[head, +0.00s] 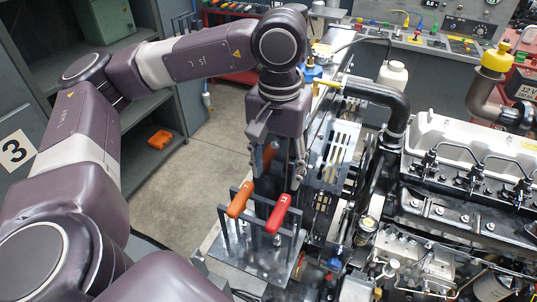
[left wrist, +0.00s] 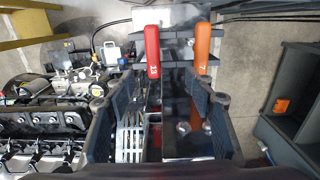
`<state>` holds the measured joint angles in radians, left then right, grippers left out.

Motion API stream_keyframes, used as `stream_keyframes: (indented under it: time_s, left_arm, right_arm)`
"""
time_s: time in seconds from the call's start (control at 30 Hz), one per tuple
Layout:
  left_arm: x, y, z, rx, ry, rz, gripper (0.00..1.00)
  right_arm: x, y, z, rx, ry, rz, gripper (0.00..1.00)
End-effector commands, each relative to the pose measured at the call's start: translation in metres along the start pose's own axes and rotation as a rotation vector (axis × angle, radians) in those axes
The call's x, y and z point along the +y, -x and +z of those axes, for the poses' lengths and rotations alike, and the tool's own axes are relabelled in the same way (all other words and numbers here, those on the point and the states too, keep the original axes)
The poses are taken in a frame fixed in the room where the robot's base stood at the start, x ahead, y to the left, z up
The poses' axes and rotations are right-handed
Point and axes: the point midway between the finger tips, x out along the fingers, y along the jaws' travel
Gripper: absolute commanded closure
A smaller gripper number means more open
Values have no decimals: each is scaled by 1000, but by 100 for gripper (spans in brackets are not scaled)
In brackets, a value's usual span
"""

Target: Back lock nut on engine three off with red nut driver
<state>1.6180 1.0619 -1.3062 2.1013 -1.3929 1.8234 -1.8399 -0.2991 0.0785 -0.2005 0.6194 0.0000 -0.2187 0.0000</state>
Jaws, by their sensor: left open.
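The red nut driver (head: 278,213) and an orange driver (head: 240,199) stand handle-up and side by side in a dark metal rack (head: 262,250). In the left wrist view the red handle (left wrist: 152,52) bears the number 13 and the orange handle (left wrist: 202,50) a 7. My left gripper (head: 279,176) is open and empty, pointing down just behind the two handles. In the left wrist view its fingers frame the space below the handles. The engine (head: 455,180) stands to the right of the rack. I cannot make out the back lock nut. My right gripper is not in view.
A hose (head: 385,95) and a white bottle (head: 393,76) are near the engine's back. A control bench (head: 440,35) lies behind. Open floor (head: 205,145) shows between shelving and rack.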

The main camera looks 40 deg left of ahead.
Motion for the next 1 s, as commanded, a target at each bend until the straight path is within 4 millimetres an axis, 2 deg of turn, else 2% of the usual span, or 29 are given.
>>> stream_keyframes:
  time_s: [0.27,0.73,1.0]
  left_arm:
    - [0,-15,0,0,0,0,51]
    - [0,-61,0,0,0,1,51]
    - [1,-90,0,0,0,3,51]
  right_arm:
    - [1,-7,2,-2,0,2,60]
    - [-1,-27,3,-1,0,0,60]
    - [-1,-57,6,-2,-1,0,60]
